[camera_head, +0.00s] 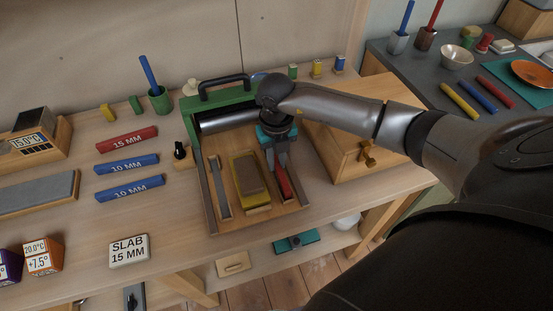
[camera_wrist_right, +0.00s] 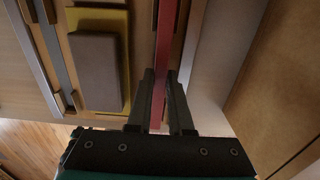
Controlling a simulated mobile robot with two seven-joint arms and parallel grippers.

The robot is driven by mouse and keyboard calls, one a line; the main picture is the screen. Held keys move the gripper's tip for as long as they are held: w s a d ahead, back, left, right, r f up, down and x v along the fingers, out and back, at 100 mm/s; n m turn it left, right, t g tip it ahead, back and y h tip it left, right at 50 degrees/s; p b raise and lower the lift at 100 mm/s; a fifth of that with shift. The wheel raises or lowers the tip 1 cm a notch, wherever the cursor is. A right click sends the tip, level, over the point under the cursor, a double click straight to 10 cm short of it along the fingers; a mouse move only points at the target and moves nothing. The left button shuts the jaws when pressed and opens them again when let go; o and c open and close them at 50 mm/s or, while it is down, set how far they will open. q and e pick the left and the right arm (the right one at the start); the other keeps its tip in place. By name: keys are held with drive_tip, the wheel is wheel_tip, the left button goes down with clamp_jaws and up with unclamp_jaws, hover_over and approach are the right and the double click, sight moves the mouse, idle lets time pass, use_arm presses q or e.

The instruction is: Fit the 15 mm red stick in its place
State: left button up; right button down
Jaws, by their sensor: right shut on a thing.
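My right gripper (camera_head: 281,168) is shut on a red stick (camera_head: 286,188) at the right side of a wooden tray (camera_head: 206,211). In the right wrist view, the red stick (camera_wrist_right: 167,45) runs between the fingertips (camera_wrist_right: 161,100) and away from them. I cannot tell whether it rests on the tray floor. Another red stick marked 15 MM (camera_head: 127,140) lies on the bench at the left, above two blue sticks marked 10 MM. My left gripper is not in view.
The tray also holds a yellow block with a grey-brown top (camera_head: 247,178) and a narrow grey bar (camera_head: 219,187). A wooden box with a brass knob (camera_head: 366,154) is close on the right.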

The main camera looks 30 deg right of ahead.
drive_tip(key=shift+f, duration=0.3)
idle(0.5)
drive_tip(key=c, duration=1.2)
unclamp_jaws()
drive_tip(key=shift+o, duration=0.4)
drive_tip(key=o, duration=0.5)
drive_tip(key=shift+o, duration=0.4)
drive_tip(key=o, duration=0.5)
drive_tip(key=shift+r, duration=0.1)
